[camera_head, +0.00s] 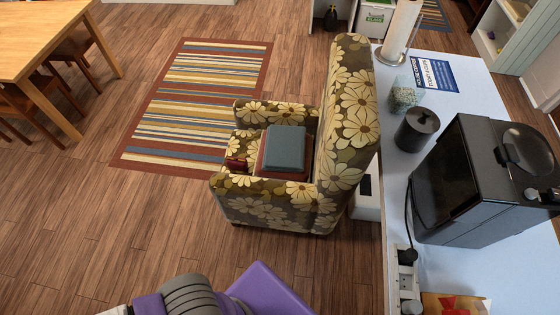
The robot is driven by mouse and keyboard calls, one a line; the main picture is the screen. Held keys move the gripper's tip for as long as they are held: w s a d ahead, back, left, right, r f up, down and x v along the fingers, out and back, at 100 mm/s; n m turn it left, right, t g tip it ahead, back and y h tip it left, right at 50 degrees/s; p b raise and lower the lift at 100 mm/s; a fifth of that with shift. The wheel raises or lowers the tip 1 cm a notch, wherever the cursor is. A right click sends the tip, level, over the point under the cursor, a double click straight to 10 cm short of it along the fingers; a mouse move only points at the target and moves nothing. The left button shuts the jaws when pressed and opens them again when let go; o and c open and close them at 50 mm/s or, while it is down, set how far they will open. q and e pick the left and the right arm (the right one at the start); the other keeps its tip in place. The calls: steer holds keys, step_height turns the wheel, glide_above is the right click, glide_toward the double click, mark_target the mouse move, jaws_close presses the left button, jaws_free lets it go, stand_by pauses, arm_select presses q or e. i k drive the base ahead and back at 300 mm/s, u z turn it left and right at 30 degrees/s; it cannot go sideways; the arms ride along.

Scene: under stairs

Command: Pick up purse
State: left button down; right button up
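A small dark red item (237,164), which may be the purse, lies at the front of the seat of a floral armchair (265,210). It is small in the picture, so I cannot be sure what it is. A blue-grey box-like thing (284,147) rests on a reddish-brown one (268,166) on the same seat, close to the chair's back. Neither of my grippers shows. Only purple and grey parts of my own body show at the bottom edge, well short of the chair.
A striped rug (200,95) lies left of the chair. A wooden table (40,35) stands far left. Wooden floor is clear at lower left.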

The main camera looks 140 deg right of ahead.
mark_target(237, 163)
steer(key=z, duration=4.05)
